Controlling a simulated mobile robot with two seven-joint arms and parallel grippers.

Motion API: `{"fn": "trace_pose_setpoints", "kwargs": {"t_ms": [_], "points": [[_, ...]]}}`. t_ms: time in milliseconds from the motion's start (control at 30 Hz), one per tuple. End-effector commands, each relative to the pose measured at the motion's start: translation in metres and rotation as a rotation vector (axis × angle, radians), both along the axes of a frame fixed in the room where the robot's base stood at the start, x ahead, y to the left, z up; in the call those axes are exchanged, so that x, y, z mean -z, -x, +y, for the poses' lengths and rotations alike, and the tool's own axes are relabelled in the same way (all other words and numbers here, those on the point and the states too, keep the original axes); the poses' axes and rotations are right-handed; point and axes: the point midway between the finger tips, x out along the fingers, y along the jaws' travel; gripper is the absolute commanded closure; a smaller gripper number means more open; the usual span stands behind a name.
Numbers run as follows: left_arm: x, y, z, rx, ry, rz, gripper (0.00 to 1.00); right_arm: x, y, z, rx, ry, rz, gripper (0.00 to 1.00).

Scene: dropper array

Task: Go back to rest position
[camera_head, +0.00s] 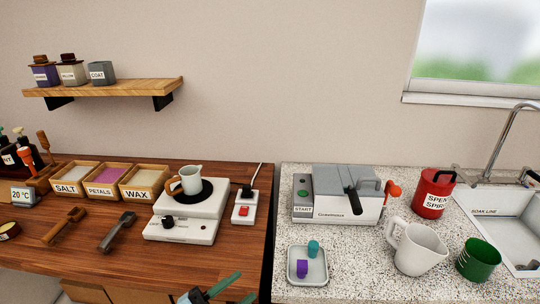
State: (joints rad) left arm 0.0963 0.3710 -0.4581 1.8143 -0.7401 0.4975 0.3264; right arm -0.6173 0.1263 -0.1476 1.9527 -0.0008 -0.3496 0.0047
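My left gripper (248,284) shows at the bottom edge, left of the middle, in front of the wooden counter. Its two teal fingers are spread apart with nothing seen between them. Most of its body is cut off by the frame. My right gripper is not in view.
A white hot plate (180,232) carries a small pitcher (189,180). Wooden bins (140,195) and two tools lie to its left. On the speckled counter stand a grey device (335,207), a small tray (291,276), a white jug (415,250), a green cup (478,260) and a red can (431,196).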

Motion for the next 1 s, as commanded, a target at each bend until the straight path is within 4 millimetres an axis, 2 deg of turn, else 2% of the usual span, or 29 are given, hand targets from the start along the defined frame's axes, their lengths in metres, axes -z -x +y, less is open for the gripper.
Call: {"fn": "trace_pose_setpoints", "kwargs": {"t_ms": [167, 267, 400, 500, 600, 700, 800, 1000], "points": [[0.065, 0.013, 0.048, -0.317, 0.139, 0.345, 0.61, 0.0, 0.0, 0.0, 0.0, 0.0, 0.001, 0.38], [0.112, 0.036, 0.077, -0.479, 0.177, 0.561, 0.61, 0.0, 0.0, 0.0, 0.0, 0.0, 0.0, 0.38], [0.176, 0.088, 0.11, -0.663, 0.198, 0.863, 0.61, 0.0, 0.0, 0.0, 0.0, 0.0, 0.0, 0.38], [0.21, 0.128, 0.125, -0.749, 0.196, 1.041, 0.61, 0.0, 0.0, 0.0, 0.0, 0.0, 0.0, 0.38], [0.231, 0.16, 0.133, -0.801, 0.193, 1.167, 0.61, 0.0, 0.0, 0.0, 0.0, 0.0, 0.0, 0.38], [0.242, 0.18, 0.137, -0.829, 0.188, 1.245, 0.61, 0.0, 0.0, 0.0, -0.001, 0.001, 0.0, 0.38], [0.247, 0.189, 0.138, -0.84, 0.186, 1.278, 0.61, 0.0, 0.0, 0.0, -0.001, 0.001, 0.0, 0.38], [0.248, 0.189, 0.139, -0.841, 0.185, 1.282, 0.61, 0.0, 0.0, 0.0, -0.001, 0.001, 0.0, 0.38]]}}
